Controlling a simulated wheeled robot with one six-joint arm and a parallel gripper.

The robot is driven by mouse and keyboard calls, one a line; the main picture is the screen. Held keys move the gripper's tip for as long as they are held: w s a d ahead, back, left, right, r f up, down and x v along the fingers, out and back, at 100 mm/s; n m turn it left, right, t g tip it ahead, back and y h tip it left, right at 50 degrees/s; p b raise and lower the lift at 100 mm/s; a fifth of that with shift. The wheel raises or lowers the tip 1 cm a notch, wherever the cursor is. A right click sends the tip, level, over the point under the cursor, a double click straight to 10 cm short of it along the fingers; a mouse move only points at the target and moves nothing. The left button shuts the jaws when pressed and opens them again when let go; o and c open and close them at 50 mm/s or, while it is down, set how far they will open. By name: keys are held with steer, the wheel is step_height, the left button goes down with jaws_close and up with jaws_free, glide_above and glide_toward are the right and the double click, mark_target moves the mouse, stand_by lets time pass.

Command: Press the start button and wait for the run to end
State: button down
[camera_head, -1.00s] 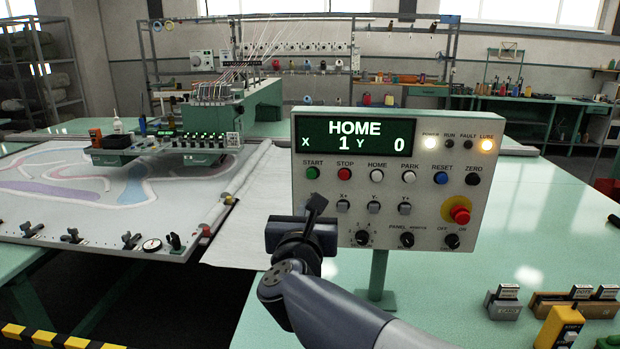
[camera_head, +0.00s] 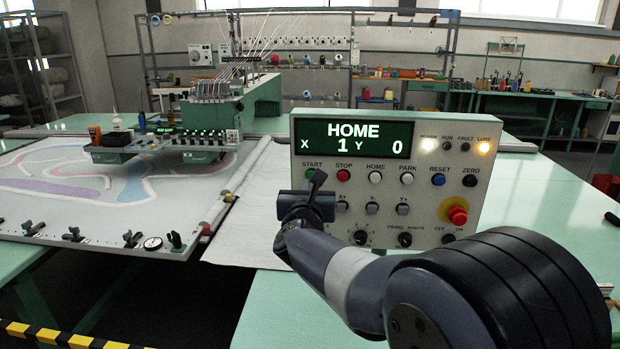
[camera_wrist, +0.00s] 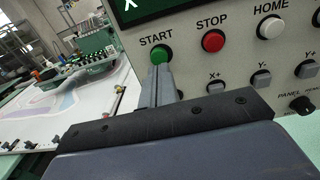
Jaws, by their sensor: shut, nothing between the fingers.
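The control panel (camera_head: 460,185) stands upright on the green table. Its screen (camera_head: 352,134) reads HOME, X 1, Y 0. The green start button (camera_wrist: 161,56) is at the panel's upper left; in the head view it is partly hidden behind my gripper (camera_head: 317,178). In the wrist view my gripper (camera_wrist: 155,68) is shut and empty, its tips right at the lower part of the start button. I cannot tell whether they touch it. The POWER and LUBE lamps are lit; RUN and FAULT look dark. The tufting machine (camera_head: 205,140) stands over the frame at the left.
The red stop button (camera_wrist: 213,41) is just right of start. A red emergency knob (camera_head: 456,212) sits at the panel's lower right. A white cloth with coloured tufted shapes (camera_head: 60,185) lies stretched at the left. Yellow-black tape (camera_head: 70,338) marks the lower left.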

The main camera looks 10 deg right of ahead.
mark_target(311, 175)
steer(key=x, duration=0.3)
steer(key=shift+p, duration=0.35)
